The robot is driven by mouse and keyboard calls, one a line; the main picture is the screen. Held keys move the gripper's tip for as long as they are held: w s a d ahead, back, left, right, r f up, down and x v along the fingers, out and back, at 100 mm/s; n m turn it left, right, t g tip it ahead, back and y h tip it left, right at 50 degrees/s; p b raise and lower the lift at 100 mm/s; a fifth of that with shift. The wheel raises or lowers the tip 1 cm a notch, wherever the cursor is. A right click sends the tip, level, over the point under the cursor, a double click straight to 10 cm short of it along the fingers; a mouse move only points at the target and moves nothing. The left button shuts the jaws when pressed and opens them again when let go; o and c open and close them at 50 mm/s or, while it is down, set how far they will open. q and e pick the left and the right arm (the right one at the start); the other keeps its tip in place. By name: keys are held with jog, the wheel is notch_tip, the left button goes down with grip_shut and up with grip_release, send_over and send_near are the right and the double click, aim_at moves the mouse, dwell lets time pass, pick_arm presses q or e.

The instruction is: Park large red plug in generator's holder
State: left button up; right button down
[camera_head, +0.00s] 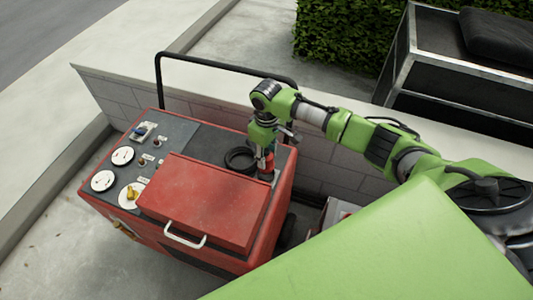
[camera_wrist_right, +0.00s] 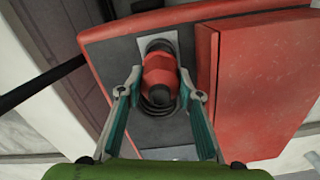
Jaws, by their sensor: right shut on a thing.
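The red generator (camera_head: 208,200) stands at the centre of the head view. The large red plug (camera_head: 268,163) is over the right part of its dark top, and it fills the middle of the right wrist view (camera_wrist_right: 159,73). My right gripper (camera_head: 266,155) comes down from above and is shut on the plug, with one finger on each side in the wrist view (camera_wrist_right: 160,82). A grey holder plate (camera_wrist_right: 172,40) shows at the plug's far end. Whether the plug is seated in it is hidden by the plug itself. My left gripper is in neither view.
A black cable coil (camera_head: 240,159) lies on the generator top beside the plug. A raised red lid (camera_head: 205,200) with a white handle is close by. A black rail (camera_head: 220,66) and a low block wall (camera_head: 335,165) stand behind. Dials (camera_head: 122,155) are at the left.

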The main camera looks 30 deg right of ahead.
aim_at(267, 162)
jog(key=shift+f+p, duration=0.3)
dwell(0.7)
dwell(0.4)
jog(key=shift+p, duration=0.35)
jog(key=shift+f+b, duration=0.7)
jog(key=shift+f, duration=1.05)
dwell(0.3)
jog(key=c, duration=1.4)
grip_release()
jog(key=o, duration=0.4)
jog(key=shift+c, duration=0.2)
jog(key=shift+r, duration=0.15)
